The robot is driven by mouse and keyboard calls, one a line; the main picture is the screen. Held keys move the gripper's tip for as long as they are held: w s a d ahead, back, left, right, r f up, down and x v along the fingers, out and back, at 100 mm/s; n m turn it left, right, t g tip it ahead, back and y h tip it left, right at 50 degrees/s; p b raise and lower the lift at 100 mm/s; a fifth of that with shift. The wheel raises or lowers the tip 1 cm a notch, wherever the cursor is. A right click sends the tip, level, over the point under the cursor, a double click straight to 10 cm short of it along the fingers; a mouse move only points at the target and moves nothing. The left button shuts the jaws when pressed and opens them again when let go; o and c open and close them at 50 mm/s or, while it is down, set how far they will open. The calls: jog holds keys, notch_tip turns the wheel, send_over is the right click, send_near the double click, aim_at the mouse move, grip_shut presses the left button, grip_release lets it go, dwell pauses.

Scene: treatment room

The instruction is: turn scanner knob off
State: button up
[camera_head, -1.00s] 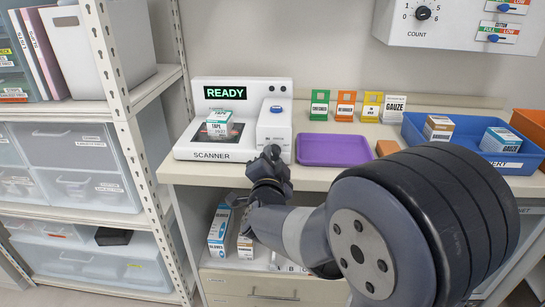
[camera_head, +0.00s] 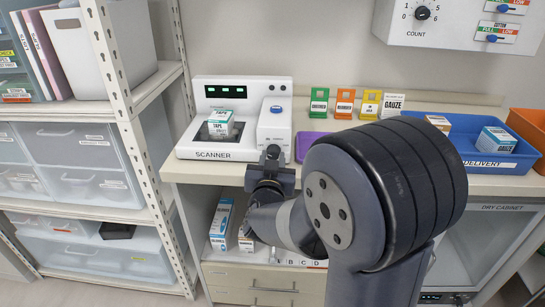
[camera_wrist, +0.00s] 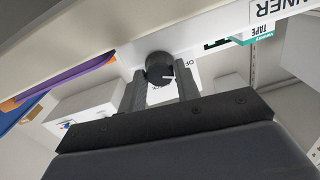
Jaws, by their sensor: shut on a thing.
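The white scanner (camera_head: 205,153) stands at the left of the counter, with a tape box (camera_head: 220,123) on its dark plate. In the wrist view the scanner knob (camera_wrist: 159,66) is a round dark knob with a white pointer line. A white label beside it begins with "OF"; the rest is hidden. My gripper (camera_wrist: 162,80) has one finger on each side of the knob and is shut on it.
A purple tray (camera_head: 308,147) lies right of the scanner, partly behind my arm. A blue bin (camera_head: 510,163) holds boxes at the right. Several coloured card stands line the counter's back. Metal shelving (camera_head: 125,105) stands close on the left. Boxes sit on a shelf below the counter.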

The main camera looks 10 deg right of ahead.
jog(key=shift+n, duration=0.5)
jog(key=o, duration=1)
jog(key=v, duration=1)
jog(key=shift+s+a+p, duration=0.1)
jog(key=shift+s+p, duration=0.3)
jog(key=shift+w, duration=0.1)
